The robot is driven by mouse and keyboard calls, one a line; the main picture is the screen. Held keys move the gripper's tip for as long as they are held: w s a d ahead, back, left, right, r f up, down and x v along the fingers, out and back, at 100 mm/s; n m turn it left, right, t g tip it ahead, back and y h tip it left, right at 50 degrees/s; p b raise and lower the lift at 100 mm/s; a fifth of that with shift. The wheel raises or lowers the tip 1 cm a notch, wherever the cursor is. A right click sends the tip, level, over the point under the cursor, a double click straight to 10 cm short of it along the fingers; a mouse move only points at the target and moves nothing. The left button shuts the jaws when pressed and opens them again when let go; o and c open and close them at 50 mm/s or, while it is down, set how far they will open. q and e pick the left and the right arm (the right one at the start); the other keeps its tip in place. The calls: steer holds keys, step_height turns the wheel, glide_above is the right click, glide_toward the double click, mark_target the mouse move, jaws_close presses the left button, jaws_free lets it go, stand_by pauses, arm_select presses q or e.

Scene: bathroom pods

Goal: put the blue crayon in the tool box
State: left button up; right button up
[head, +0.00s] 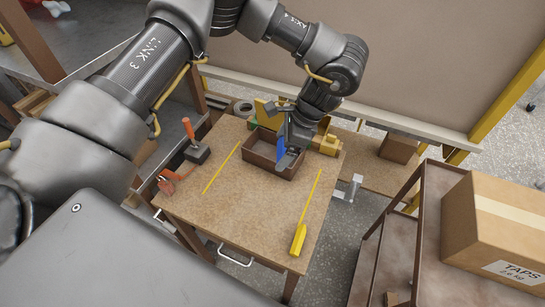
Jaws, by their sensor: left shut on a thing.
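The tool box (254,163) is a brown open-topped box at the back middle of the worktable (240,215). My left gripper (284,160) reaches down from above over the right part of this box. It is shut on a blue thing, which I take to be the blue crayon (281,146). The crayon shows as a small blue patch beside the fingers, over the box. Its lower end and whether it touches the box are hard to tell. My right gripper is not in view.
A mallet (197,152) with an orange handle and red pliers (169,186) lie at the table's left. A yellow tool (299,240) lies front right, and a yellow object (328,145) stands right of the box. A trolley (425,220) holds a carton (495,230). The table's front middle is clear.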

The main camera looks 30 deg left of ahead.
arm_select(q)
steer(key=w+a+f+m+t+h, duration=0.1)
steer(key=w+a+f+m+t, duration=0.1)
steer(key=f+m, duration=0.3)
steer(key=w+a+f+m+t+h, duration=0.2)
steer(key=f+m, duration=0.3)
steer(key=m, duration=0.5)
steer(key=w+a+f+m+t+h, duration=0.1)
steer(key=w+f+m, duration=0.3)
steer(key=m, duration=0.4)
steer(key=shift+w+a+f+t, duration=0.1)
steer(key=shift+a+f+t, duration=0.35)
steer(key=shift+t, duration=0.25)
steer(key=shift+f, duration=2.25)
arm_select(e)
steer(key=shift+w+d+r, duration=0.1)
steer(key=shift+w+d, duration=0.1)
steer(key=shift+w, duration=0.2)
